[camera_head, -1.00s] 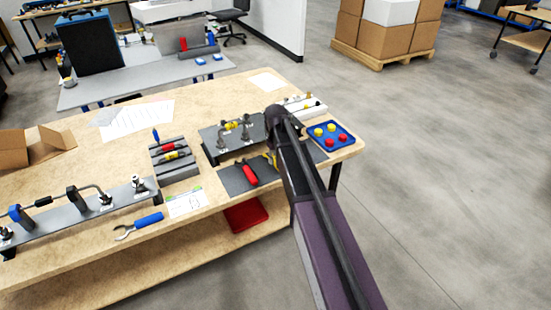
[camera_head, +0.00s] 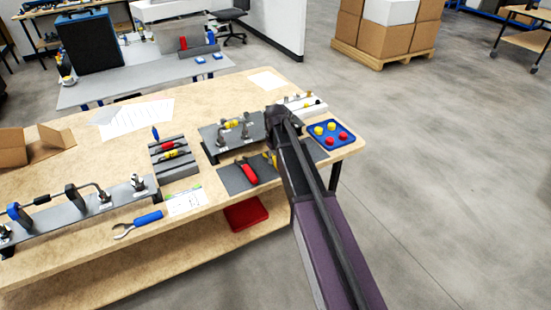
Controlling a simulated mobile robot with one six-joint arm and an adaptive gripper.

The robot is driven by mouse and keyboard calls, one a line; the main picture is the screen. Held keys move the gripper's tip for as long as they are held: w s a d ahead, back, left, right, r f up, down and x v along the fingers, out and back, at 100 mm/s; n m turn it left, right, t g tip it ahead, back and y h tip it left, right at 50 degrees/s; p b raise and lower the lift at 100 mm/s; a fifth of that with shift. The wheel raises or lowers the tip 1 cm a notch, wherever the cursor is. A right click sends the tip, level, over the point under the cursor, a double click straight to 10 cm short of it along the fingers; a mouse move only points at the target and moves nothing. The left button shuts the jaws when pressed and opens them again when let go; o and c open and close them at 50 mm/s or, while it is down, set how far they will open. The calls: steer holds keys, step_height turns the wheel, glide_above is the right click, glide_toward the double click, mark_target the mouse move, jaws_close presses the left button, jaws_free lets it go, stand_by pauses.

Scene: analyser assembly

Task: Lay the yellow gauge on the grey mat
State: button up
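The grey mat (camera_head: 236,179) lies near the front edge of the wooden bench, with a red-handled tool (camera_head: 249,172) on it. My arm crosses in front of the mat's right part. A small yellow piece (camera_head: 270,158) shows at the left edge of my arm, over or on the mat. It may be the yellow gauge, but it is mostly hidden, and I cannot tell whether it is held. Another yellow part (camera_head: 231,125) sits on the dark plate assembly behind. My gripper is hidden behind my own arm, so its fingers do not show.
A blue tray (camera_head: 348,147) with red and yellow round pieces is right of my arm. A grey slotted holder (camera_head: 176,174) with red and yellow parts stands left of the mat.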

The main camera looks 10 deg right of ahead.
steer(key=shift+o, duration=1.3)
steer(key=shift+r, duration=0.2)
step_height(320, 180, up, 7)
steer(key=p, duration=0.7)
steer(key=shift+p, duration=0.3)
steer(key=w+d+r+p, duration=0.1)
steer(key=d+r+p, duration=0.2)
steer(key=r+p, duration=0.7)
steer(key=shift+w+d, duration=0.15)
steer(key=shift+d, duration=0.25)
